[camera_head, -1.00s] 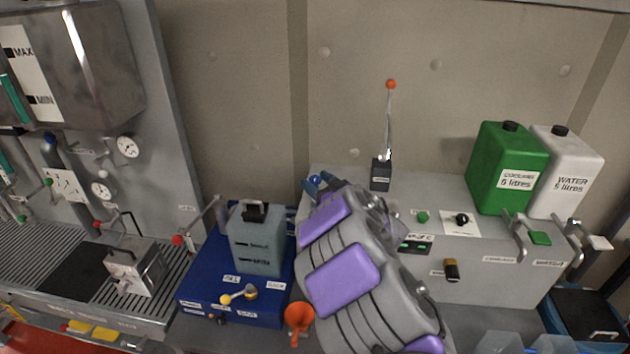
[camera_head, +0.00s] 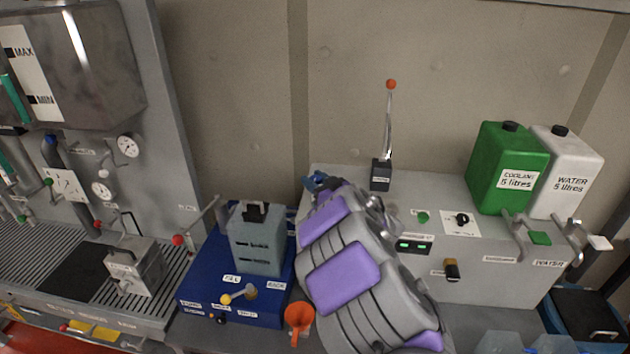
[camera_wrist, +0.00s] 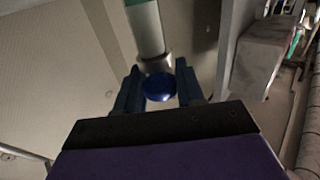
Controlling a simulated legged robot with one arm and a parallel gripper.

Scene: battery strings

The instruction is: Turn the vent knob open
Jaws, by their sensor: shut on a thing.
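In the wrist view a round blue knob (camera_wrist: 159,87) sits between the two dark blue fingers of my gripper (camera_wrist: 160,92). The fingers are shut on it, one at each side. Behind the knob are a metal collar (camera_wrist: 156,64) and a pale tube with a green part. I take this as the vent knob, but no label on it is readable. In the head view my gripper (camera_head: 319,183) is small, at the far end of my grey and purple arm, near the back wall. The knob cannot be made out there.
A blue box (camera_head: 235,310) with a grey jug (camera_head: 257,240) stands left of my arm. An orange funnel (camera_head: 298,318) is close beside the arm. On the right, a grey cabinet (camera_head: 500,275) carries a red-tipped lever (camera_head: 388,130), a green canister (camera_head: 507,165) and a white canister (camera_head: 563,170).

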